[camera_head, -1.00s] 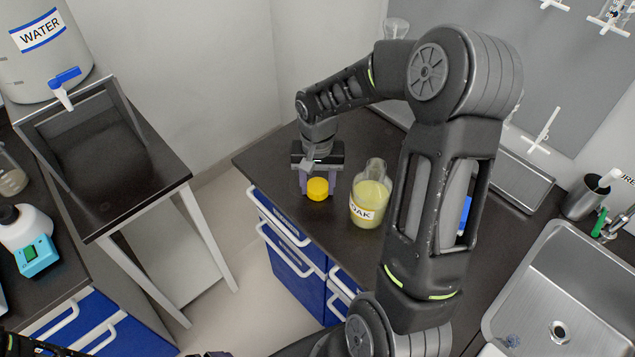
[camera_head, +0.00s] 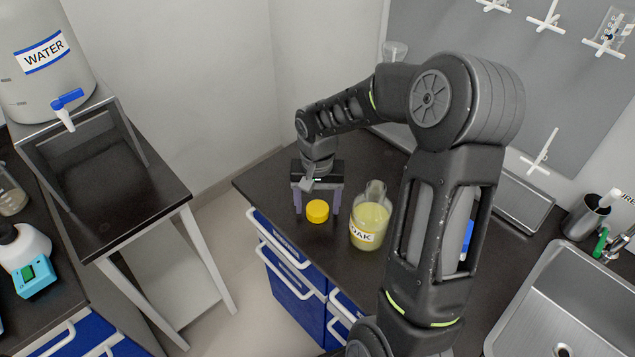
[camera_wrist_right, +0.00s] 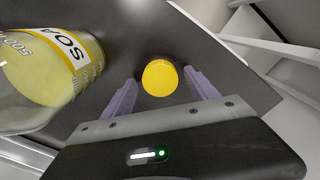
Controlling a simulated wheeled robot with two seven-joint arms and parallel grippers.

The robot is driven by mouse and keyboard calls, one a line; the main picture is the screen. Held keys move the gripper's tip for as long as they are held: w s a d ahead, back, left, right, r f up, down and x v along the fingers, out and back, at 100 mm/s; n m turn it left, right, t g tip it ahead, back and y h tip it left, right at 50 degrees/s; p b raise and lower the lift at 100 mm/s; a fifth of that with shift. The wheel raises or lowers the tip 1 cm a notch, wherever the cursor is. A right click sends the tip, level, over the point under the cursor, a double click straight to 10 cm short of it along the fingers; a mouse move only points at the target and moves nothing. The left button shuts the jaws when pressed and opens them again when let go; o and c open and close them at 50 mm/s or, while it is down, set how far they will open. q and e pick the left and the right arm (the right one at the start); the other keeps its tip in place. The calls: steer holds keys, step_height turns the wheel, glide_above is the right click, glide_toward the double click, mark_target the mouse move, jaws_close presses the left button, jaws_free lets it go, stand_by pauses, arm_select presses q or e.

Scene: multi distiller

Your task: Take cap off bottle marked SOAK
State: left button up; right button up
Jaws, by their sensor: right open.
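The bottle marked SOAK (camera_head: 370,222) stands upright on the dark counter with pale yellow liquid inside. It has no cap on its neck. It also shows at the left of the right wrist view (camera_wrist_right: 45,65). A yellow cap (camera_head: 317,211) lies on the counter to the left of the bottle and shows in the right wrist view (camera_wrist_right: 160,78). My right gripper (camera_head: 318,211) is open above the counter, its fingers to either side of the cap with gaps visible in the wrist view. My left gripper is not in view.
A steel sink (camera_head: 545,300) is at the right, with a metal cup (camera_head: 585,200) behind it. A wall lies behind the counter (camera_head: 255,180). The floor gap separates the two counters.

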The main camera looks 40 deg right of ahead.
mark_target(318, 209)
step_height(318, 209, up, 11)
steer(key=shift+b, duration=0.45)
stand_by(0.7)
